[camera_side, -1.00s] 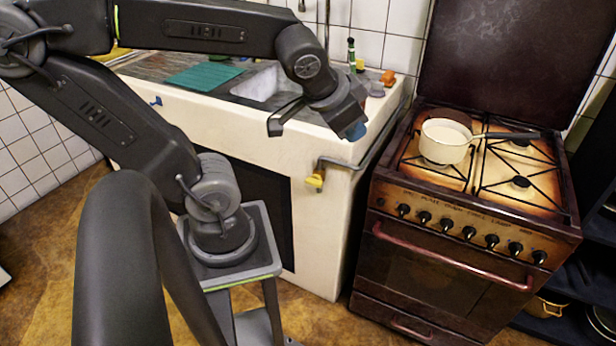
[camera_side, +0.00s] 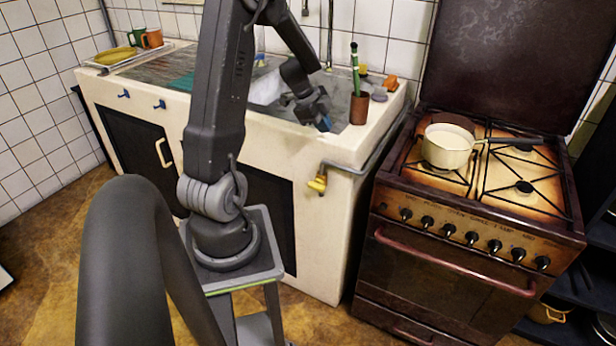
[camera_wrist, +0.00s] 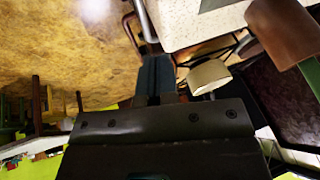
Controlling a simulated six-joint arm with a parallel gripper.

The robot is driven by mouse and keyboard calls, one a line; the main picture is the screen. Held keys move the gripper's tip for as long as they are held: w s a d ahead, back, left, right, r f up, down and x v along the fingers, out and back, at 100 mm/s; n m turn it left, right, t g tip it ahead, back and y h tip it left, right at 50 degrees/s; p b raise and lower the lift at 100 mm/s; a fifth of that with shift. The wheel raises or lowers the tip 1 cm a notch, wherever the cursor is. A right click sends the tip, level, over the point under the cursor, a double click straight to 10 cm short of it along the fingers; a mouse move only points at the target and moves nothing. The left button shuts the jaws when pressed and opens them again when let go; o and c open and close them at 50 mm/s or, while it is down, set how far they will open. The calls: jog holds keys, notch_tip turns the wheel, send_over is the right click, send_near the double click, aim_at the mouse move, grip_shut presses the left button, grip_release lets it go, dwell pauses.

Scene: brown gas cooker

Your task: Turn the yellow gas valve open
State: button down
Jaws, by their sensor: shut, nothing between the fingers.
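The yellow gas valve (camera_side: 317,184) sits on a grey pipe (camera_side: 345,166) that runs along the side of the white sink counter, left of the cooker. Its handle looks tilted downward, but it is too small to read its exact angle. My gripper (camera_side: 324,122) is above the counter's front edge, higher than the valve and clear of it. In the wrist view my gripper (camera_wrist: 157,62) has its fingers together with nothing between them. I cannot make out the valve in the wrist view.
A brown cup with brushes (camera_side: 359,108) stands close right of my gripper and shows in the wrist view (camera_wrist: 285,30). A white saucepan (camera_side: 447,150) sits on the brown cooker (camera_side: 455,210). Floor (camera_side: 60,235) is open before the counter.

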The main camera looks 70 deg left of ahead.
jog(key=s+a+f+g+h, duration=0.1)
jog(key=s+a+f+g, duration=0.1)
jog(key=s+f+g, duration=0.3)
jog(key=t, duration=0.2)
send_near(309, 184)
jog(key=shift+h, duration=0.3)
jog(key=x, duration=0.6)
jog(key=shift+w, duration=0.25)
jog(key=shift+a+f, duration=0.1)
jog(key=shift+f, duration=0.5)
jog(key=shift+s+a+f+t+h, duration=0.15)
jog(key=shift+f+t+h, duration=0.05)
jog(key=shift+t+h, duration=0.3)
jog(key=shift+s+a+f, duration=0.1)
jog(key=shift+a+f, duration=0.05)
jog(key=shift+f, duration=0.05)
jog(key=shift+s+a+f, duration=0.15)
jog(key=shift+f, duration=0.45)
jog(key=shift+s+a+f, duration=0.15)
jog(key=shift+s+f, duration=0.05)
jog(key=shift+f, duration=0.55)
